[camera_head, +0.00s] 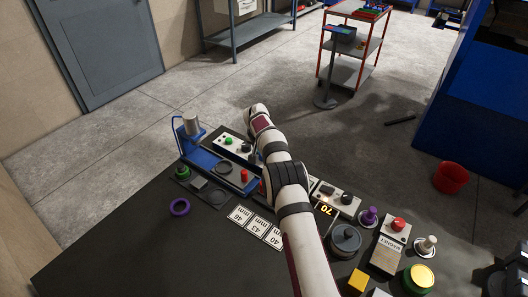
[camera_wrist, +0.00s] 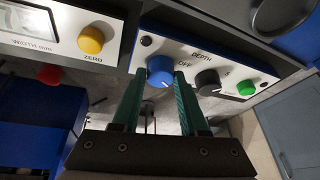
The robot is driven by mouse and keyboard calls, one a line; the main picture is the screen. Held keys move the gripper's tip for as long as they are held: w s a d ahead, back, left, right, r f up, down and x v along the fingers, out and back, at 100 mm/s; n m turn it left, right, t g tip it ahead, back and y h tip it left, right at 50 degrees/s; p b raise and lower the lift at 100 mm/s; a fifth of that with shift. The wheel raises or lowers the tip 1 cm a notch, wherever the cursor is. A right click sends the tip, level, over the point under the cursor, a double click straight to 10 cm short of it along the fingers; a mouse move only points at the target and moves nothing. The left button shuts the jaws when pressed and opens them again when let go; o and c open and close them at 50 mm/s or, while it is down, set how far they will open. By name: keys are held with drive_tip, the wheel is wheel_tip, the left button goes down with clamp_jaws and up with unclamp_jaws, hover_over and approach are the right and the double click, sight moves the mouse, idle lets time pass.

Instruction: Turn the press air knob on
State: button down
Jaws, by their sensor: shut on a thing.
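A control panel (camera_wrist: 220,58) crosses the upper part of the wrist view, with a blue knob (camera_wrist: 160,71), a black knob (camera_wrist: 207,80) and a green button (camera_wrist: 245,88). The words DEPTH and OFF are readable on it. My gripper (camera_wrist: 159,75) has its two green fingers on either side of the blue knob and is shut on it. In the head view the press panel (camera_head: 223,150) stands on the blue press frame, showing its green button (camera_head: 228,141). My arm hides the blue knob and the fingertips there.
Another panel with a yellow ZERO button (camera_wrist: 91,40) is at the left of the wrist view.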

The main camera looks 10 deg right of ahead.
drive_tip(key=shift+a+m+h, duration=0.1)
drive_tip(key=shift+m+h, duration=0.2)
drive_tip(key=shift+m, duration=0.5)
drive_tip(key=shift+c, duration=2.2)
unclamp_jaws()
drive_tip(key=v, duration=1.5)
drive_tip(key=shift+r, duration=0.45)
drive_tip(key=shift+a+f, duration=0.1)
